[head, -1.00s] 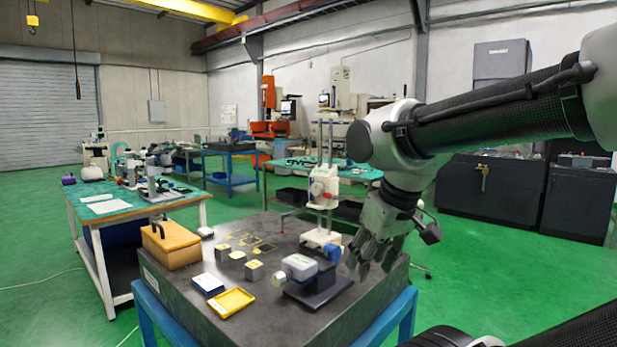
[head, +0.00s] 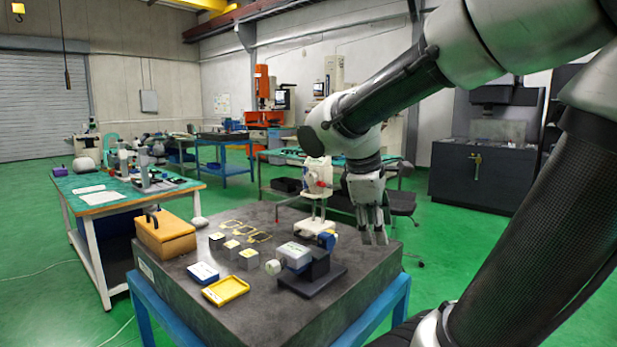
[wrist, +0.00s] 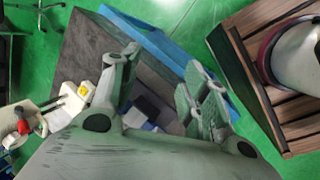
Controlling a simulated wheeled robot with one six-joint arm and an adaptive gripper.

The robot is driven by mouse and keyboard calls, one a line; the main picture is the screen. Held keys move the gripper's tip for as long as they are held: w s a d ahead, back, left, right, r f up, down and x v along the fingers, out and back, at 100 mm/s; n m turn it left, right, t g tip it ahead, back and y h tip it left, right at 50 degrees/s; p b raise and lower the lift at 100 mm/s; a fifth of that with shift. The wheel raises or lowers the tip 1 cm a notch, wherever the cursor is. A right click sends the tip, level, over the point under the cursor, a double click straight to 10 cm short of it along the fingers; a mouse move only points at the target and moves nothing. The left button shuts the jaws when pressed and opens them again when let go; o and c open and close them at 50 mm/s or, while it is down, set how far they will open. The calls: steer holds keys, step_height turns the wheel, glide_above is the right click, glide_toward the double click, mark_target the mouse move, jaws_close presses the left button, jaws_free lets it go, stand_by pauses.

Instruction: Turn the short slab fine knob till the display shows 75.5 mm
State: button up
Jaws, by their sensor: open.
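On the dark slab (head: 265,315) stands a low device with a white body (head: 296,252), a blue part (head: 326,240) and a dark base (head: 312,281). Behind it is a taller white gauge (head: 318,182) with a red knob; its red part also shows in the wrist view (wrist: 23,127). I cannot tell which part is the fine knob, and no display reading is legible. My gripper (head: 373,236) is open and empty, pointing down, right of both devices and apart from them. In the wrist view, blue and white parts (wrist: 150,108) show beyond my gripper (wrist: 162,82).
An orange-brown case (head: 165,236), several small grey blocks (head: 249,260), a yellow tray (head: 226,291) and a blue-white box (head: 202,273) lie on the slab's left. The slab's right part near the gripper is clear. A green-topped bench (head: 120,195) stands left.

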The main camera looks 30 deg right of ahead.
steer(key=w+d+r+n+g+h, duration=0.1)
steer(key=w+d+n+h, duration=0.1)
steer(key=w+n, duration=0.2)
steer(key=w+d+r+n+h, duration=0.1)
steer(key=w+d+n+h, duration=0.1)
steer(key=w+n+h, duration=0.15)
steer(key=n+t+h, duration=0.6)
steer(key=n+h, duration=0.2)
steer(key=n, duration=1.3)
glide_toward(309, 179)
steer(key=d, duration=0.1)
steer(key=shift+m+y, duration=0.25)
steer(key=x, duration=0.7)
steer(key=shift+w+d+r, duration=0.15)
steer(key=shift+d+r, duration=0.1)
steer(key=shift+d, duration=0.1)
steer(key=c, duration=0.8)
steer(key=shift+o, duration=0.2)
steer(key=shift+m, duration=0.8)
